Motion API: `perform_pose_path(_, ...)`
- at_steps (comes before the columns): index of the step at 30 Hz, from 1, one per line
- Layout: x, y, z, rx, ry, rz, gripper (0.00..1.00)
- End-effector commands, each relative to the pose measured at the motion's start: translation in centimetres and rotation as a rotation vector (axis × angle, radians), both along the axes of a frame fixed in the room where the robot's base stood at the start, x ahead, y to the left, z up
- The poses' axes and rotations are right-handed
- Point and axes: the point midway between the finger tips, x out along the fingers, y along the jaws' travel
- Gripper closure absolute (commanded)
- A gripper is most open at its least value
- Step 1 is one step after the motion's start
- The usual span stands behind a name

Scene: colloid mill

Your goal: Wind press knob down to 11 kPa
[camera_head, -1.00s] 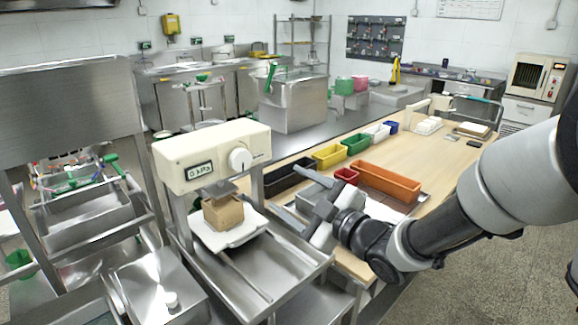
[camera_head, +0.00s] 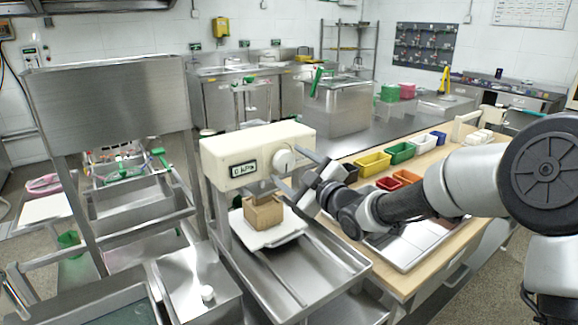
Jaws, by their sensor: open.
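The press is a cream box (camera_head: 225,154) on a metal stand. A small display (camera_head: 243,169) on its front appears to read "0 kPa", though it is small and hard to be sure. A round white knob (camera_head: 284,160) sits on the right of the same front. Under the press a brown block (camera_head: 263,213) rests on a white plate (camera_head: 250,236). My gripper (camera_head: 300,175) is open, its two grey fingers pointing left beside the knob. The upper finger comes close to the knob's right edge; whether it touches, I cannot tell.
A metal tray (camera_head: 335,262) lies under and right of the press. Yellow (camera_head: 373,163), green (camera_head: 401,152) and red (camera_head: 389,184) bins stand on the wooden table behind my arm. A metal frame with a wide panel (camera_head: 110,100) stands to the left.

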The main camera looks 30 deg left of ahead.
Motion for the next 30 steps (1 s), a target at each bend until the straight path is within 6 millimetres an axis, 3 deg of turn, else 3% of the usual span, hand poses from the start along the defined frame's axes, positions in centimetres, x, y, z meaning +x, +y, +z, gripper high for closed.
perform_pose_path(12,0.58,0.96,-0.01,-0.001,0.000,-0.001,0.34)
perform_pose_path(13,0.58,0.96,-0.01,-0.001,0.000,-0.001,0.35)
perform_pose_path(20,0.58,0.93,-0.01,0.000,0.001,-0.001,0.74)
perform_pose_path(30,0.58,0.91,0.01,0.022,0.042,-0.001,0.75)
